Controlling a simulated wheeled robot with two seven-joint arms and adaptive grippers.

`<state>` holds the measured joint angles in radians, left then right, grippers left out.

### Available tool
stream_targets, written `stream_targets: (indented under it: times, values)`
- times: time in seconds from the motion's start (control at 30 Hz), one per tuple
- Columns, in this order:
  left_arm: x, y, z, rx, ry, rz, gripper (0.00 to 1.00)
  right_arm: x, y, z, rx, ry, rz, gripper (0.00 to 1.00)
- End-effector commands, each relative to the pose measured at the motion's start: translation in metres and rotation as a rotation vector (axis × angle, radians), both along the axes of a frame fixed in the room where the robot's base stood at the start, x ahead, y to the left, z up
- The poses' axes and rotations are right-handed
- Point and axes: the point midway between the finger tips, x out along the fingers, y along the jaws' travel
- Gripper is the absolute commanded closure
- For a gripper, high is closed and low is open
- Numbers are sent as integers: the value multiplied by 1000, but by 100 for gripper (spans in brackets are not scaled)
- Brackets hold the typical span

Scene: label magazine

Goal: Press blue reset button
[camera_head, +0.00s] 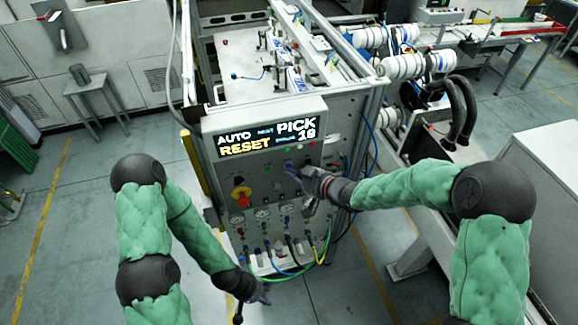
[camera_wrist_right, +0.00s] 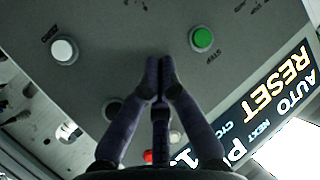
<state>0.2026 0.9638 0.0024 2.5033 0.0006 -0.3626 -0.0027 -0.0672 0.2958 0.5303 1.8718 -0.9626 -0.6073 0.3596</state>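The grey control panel (camera_head: 225,170) stands at the front of the machine, below a lit display (camera_head: 265,137) reading AUTO, PICK and RESET. My right gripper (camera_head: 294,170) is at the panel's right part, fingers pointing at its face. In the wrist view its two fingertips (camera_wrist_right: 160,62) are together and empty. A green button (camera_wrist_right: 202,39) lies right of the tips and a white button (camera_wrist_right: 64,51) to the left. I cannot make out the blue reset button in the wrist view; the fingers hide part of the panel. My left gripper (camera_head: 262,294) hangs low, below the panel.
A red emergency knob on a yellow base (camera_head: 241,195) sits on the panel's left side, above several gauges (camera_head: 262,213). Coloured hoses (camera_head: 295,272) hang below. White rollers (camera_head: 403,66) and black hoses (camera_head: 465,110) stand to the right.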

Motion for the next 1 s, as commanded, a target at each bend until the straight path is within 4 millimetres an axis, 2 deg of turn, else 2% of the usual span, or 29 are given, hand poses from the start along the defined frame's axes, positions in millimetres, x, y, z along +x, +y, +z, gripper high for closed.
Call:
stream_targets:
  times: [1.0]
  values:
    - [0,0,1,0,0,0,60,7,2,0,0,0,0,100]
